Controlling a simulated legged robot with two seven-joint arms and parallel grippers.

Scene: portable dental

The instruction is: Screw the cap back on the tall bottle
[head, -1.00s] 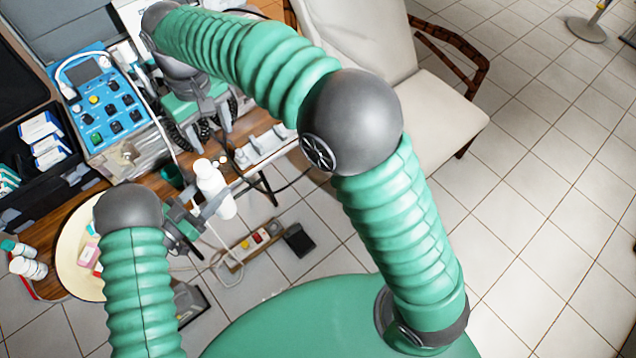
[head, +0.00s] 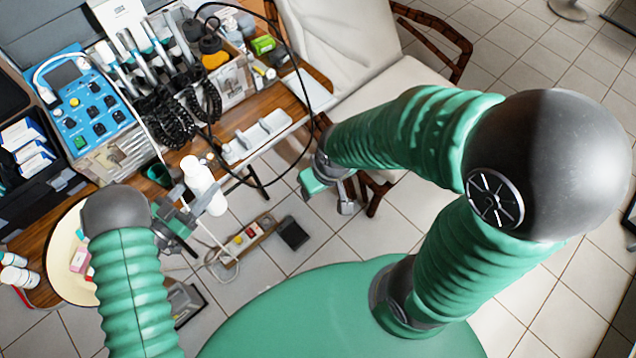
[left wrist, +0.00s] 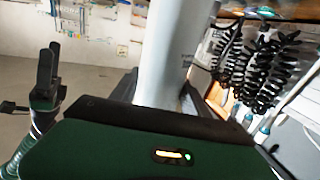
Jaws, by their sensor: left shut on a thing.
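The tall white bottle (head: 203,184) is held tilted in the picture, by the table's front edge, in my left gripper (head: 196,208). The left jaws are shut around its lower part. In the left wrist view the bottle (left wrist: 174,50) rises between the fingers, and its top is out of frame. I cannot make out the cap, either on the bottle or in my right gripper. My right gripper (head: 345,190) hangs clear of the table, right of the bottle and apart from it. It also shows in the left wrist view (left wrist: 47,68), with dark fingers close together; their opening is unclear.
A blue control unit (head: 88,103), coiled black hoses (head: 165,115) and a white holder (head: 256,136) stand on the wooden table. A dark green cup (head: 158,174) is just left of the bottle. A cream chair (head: 345,50) stands behind. A power strip (head: 247,238) lies on the floor.

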